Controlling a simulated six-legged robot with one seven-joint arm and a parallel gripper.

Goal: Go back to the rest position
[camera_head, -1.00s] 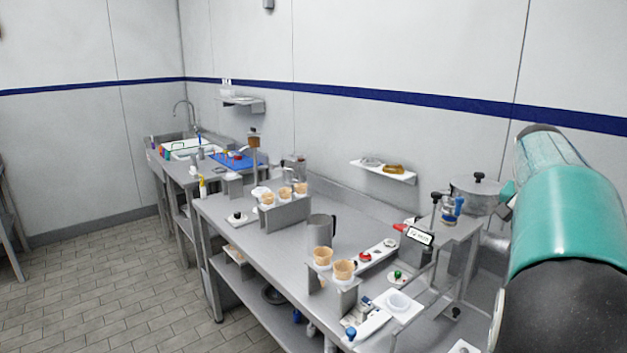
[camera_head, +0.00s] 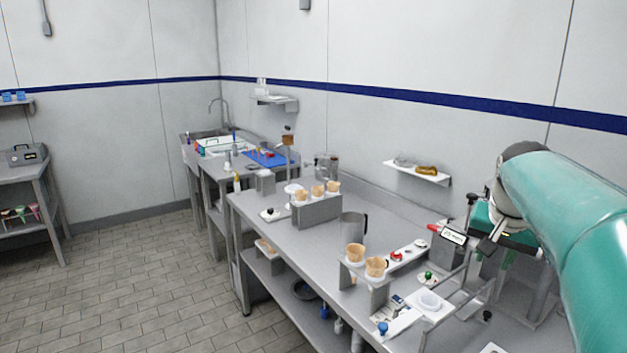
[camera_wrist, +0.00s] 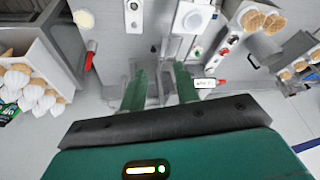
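My gripper (camera_wrist: 160,88) shows in the wrist view with its two green fingers apart and nothing between them. It points down over a grey metal work surface with small white fittings. In the head view my teal arm comes in from the right edge and bends down over the right end of the long steel table (camera_head: 293,240). My fingertips are hard to make out there.
Cones in holders (camera_head: 357,253) stand near the table's front edge, with a grey jug (camera_head: 353,227) behind them. More cones and white swirled items show at the left of the wrist view. A sink stands at the back. The tiled floor (camera_head: 140,285) at left is clear.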

